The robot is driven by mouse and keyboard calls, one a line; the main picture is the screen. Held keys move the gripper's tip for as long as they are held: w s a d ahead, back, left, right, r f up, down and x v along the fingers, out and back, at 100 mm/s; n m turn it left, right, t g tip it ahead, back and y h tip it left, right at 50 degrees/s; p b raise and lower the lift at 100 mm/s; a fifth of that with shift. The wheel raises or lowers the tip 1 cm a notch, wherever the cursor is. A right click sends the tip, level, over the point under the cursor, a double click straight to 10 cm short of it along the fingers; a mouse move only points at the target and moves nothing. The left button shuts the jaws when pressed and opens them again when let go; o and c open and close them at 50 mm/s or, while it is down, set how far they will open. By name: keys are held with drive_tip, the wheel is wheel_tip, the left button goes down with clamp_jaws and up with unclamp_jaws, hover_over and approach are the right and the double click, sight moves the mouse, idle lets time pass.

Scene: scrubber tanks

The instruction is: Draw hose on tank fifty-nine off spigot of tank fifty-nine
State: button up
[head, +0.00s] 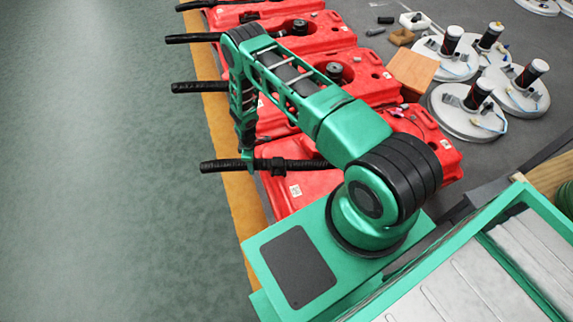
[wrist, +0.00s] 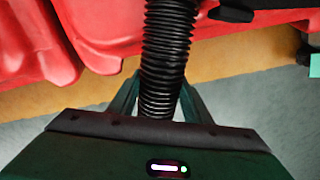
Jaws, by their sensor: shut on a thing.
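A black ribbed hose (head: 222,166) runs across the front edge of the nearest red tank (head: 318,187) in the head view. Its free end sticks out to the left past the wooden edge. My gripper (head: 247,164) reaches down from above and is shut on this hose. In the wrist view the ribbed hose (wrist: 167,45) runs from the top down between the two dark green fingers of my gripper (wrist: 160,88). The tank's red body (wrist: 40,45) fills the upper left there. The tank's number is too small to read. I cannot tell whether the hose still sits on the spigot, which is hidden.
More red tanks (head: 345,75) with black hoses (head: 200,87) stand in a row behind. White round bases with black-topped cylinders (head: 478,92) and a wooden block (head: 412,70) stand to the right. The green floor at the left (head: 90,180) is clear.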

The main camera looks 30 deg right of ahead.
drive_tip(key=shift+a, duration=0.4)
drive_tip(key=o, duration=2)
drive_tip(key=shift+r, duration=0.1)
drive_tip(key=shift+r, duration=3.45)
drive_tip(key=shift+r, duration=0.1)
wheel_tip(320, 180, up, 7)
drive_tip(key=shift+w, duration=0.1)
